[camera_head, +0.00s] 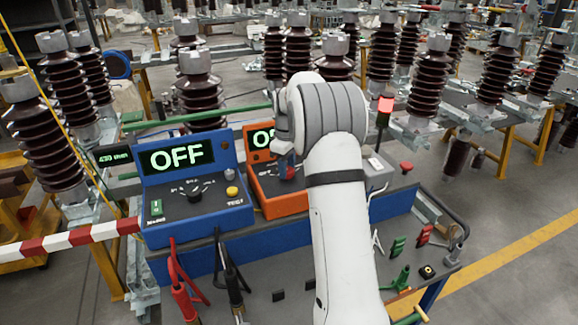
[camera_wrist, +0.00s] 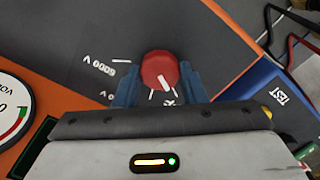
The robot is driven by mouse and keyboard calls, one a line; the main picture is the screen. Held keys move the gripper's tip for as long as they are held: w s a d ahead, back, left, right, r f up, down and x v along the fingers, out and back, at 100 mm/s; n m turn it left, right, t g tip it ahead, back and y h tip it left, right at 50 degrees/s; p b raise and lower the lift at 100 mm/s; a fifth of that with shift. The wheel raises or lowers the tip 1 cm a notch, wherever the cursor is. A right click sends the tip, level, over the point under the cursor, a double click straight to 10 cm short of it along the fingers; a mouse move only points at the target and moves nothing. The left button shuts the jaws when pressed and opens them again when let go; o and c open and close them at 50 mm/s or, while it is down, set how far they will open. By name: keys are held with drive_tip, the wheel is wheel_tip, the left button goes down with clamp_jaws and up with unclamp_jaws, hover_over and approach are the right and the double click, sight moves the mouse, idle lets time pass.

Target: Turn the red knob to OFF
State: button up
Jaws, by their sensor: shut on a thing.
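The red knob (camera_wrist: 160,70) sits on the dark panel of an orange-framed instrument (camera_head: 282,205). In the wrist view its white pointer line aims down and slightly right, near a partly hidden label. A "5000 V" mark is at its left. My gripper (camera_wrist: 159,84) has one blue finger on each side of the knob and is shut on it. In the head view the red knob (camera_head: 291,173) is partly covered by my gripper (camera_head: 285,160). The orange instrument's display (camera_head: 261,142) shows a green "O"; the rest is hidden behind my arm.
A blue instrument (camera_head: 196,220) stands at the left, its display (camera_head: 178,156) reading OFF. A round gauge (camera_wrist: 12,108) is at the wrist view's left.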

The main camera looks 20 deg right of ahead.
sight(288, 170)
drive_tip(key=shift+s+d+f, duration=0.1)
drive_tip(key=shift+s+f, duration=0.15)
drive_tip(key=o, duration=0.7)
drive_tip(key=shift+o, duration=1.4)
drive_tip(key=shift+r, duration=0.15)
drive_tip(key=shift+w, duration=0.1)
drive_tip(key=shift+r, duration=0.15)
drive_tip(key=shift+r, duration=0.3)
wheel_tip(288, 170, up, 7)
drive_tip(key=shift+f+b, duration=0.15)
drive_tip(key=shift+b, duration=0.35)
